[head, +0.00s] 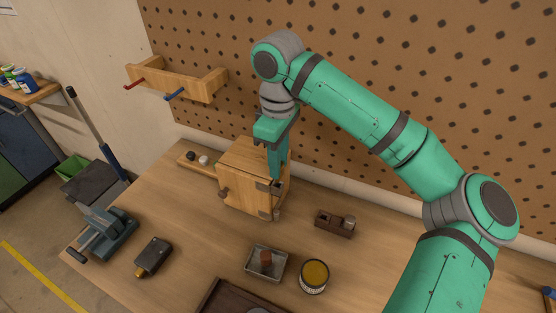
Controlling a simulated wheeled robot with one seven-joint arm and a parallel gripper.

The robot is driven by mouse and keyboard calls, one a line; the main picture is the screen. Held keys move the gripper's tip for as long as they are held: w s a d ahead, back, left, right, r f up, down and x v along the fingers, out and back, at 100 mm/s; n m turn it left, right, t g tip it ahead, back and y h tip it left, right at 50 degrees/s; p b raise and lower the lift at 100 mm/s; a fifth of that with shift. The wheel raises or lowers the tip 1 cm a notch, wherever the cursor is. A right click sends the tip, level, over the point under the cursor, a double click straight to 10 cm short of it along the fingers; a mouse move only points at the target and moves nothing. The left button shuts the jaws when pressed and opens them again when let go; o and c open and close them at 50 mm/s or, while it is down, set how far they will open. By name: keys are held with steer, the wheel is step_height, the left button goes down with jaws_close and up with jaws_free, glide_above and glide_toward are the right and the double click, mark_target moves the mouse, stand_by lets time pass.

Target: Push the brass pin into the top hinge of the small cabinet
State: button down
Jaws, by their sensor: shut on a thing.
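The small cabinet (240,190) is a light wooden box standing on the workbench, with a dark knob (224,193) on its front. Dark hinge metal (263,186) shows high on its right front edge, and a lower hinge (265,214) shows near the bottom of that edge. My gripper (276,184) points down at the upper hinge, at the cabinet's right side. It is shut on the brass pin, which is too small and too covered by the fingers to make out. Whether the pin touches the hinge I cannot tell.
A wooden block with a metal knob (335,224) lies right of the cabinet. A metal tray (256,272) and a round tin (314,276) stand in front. A vise (102,232) is at the bench's left edge. A pegboard (400,80) rises behind.

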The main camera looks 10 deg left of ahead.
steer(key=shift+f, duration=1.9)
steer(key=c, duration=1.4)
jaws_free()
step_height(320, 180, up, 11)
steer(key=shift+f, duration=0.1)
